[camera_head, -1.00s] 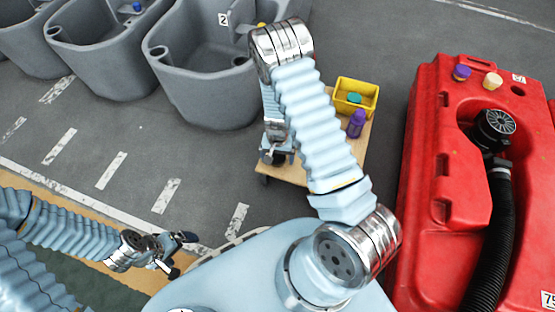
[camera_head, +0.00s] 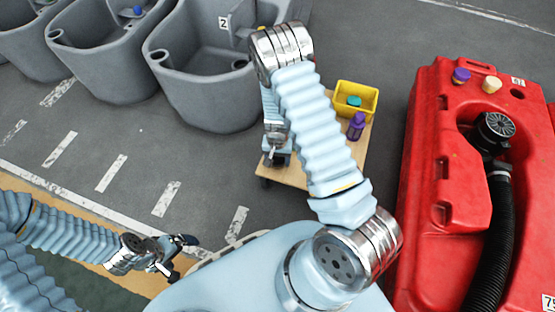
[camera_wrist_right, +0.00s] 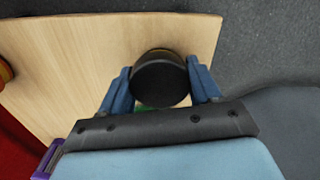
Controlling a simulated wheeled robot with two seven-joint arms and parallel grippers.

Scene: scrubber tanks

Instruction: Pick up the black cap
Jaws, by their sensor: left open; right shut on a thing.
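The black cap (camera_wrist_right: 160,80) is a dark round piece in the right wrist view, with a thin brownish rim at its far edge. It sits between the blue fingers of my right gripper (camera_wrist_right: 161,88), which is shut on it. Whether the cap touches the wooden cart top (camera_wrist_right: 80,60) below, I cannot tell. My left gripper (camera_head: 182,256) is open and empty at the lower left, far from the cart.
On the cart stand a yellow bin (camera_head: 356,98) with a teal item (camera_head: 354,101) and a purple bottle (camera_head: 356,126). A red tank (camera_head: 430,150) with a black hose (camera_head: 497,230) stands right. Grey tanks (camera_head: 205,70) line the back left. Open floor (camera_head: 130,135) lies between.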

